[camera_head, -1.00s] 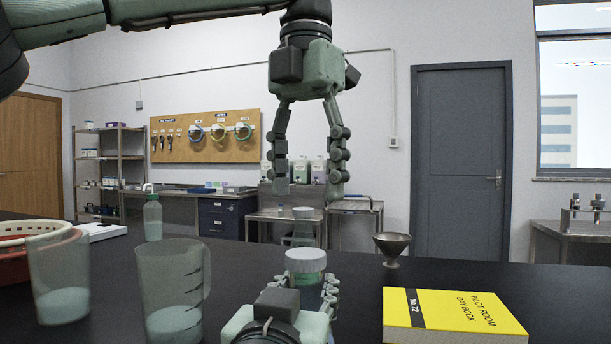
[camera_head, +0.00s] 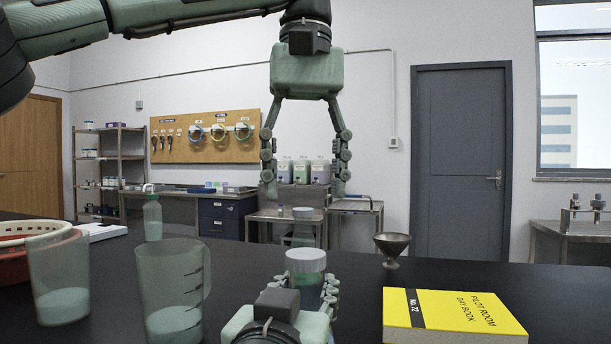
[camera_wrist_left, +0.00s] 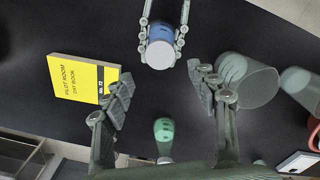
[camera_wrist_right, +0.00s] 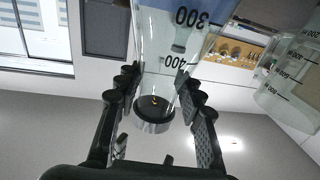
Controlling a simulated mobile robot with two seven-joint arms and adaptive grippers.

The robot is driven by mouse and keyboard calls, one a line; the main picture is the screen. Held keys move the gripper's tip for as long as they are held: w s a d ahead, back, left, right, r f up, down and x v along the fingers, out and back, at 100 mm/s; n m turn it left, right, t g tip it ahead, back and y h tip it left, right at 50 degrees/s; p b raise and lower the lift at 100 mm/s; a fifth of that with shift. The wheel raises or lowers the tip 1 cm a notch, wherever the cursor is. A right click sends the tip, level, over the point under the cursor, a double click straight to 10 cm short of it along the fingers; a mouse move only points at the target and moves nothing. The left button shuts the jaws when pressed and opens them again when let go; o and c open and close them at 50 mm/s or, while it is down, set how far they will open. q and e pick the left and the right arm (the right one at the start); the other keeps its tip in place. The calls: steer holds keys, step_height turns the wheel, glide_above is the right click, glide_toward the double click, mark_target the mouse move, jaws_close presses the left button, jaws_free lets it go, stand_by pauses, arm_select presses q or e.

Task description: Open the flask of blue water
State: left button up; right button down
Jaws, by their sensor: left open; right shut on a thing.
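The flask of blue water (camera_head: 306,263) stands upright with a white ridged cap on, near the front middle. My right gripper (camera_head: 306,291) is shut around its body. In the left wrist view the flask's white cap (camera_wrist_left: 159,55) and blue contents show between the right fingers. In the right wrist view the clear graduated flask (camera_wrist_right: 165,75) appears upside down between the fingers. My left gripper (camera_head: 304,194) points down, open and empty, above and apart from the cap. Its spread fingers also show in the left wrist view (camera_wrist_left: 166,98).
A second capped flask (camera_head: 303,231) with greenish contents stands behind the held one. A metal funnel (camera_head: 392,248) and a yellow book (camera_head: 455,318) are to the right. Graduated jug (camera_head: 172,285), beaker (camera_head: 58,275), red basket (camera_head: 14,266) and bottle (camera_head: 153,218) are left.

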mark_target(306, 253)
arm_select(q)
steer(key=shift+f+m, duration=0.15)
steer(key=shift+m, duration=0.45)
steer(key=shift+f, duration=3.85)
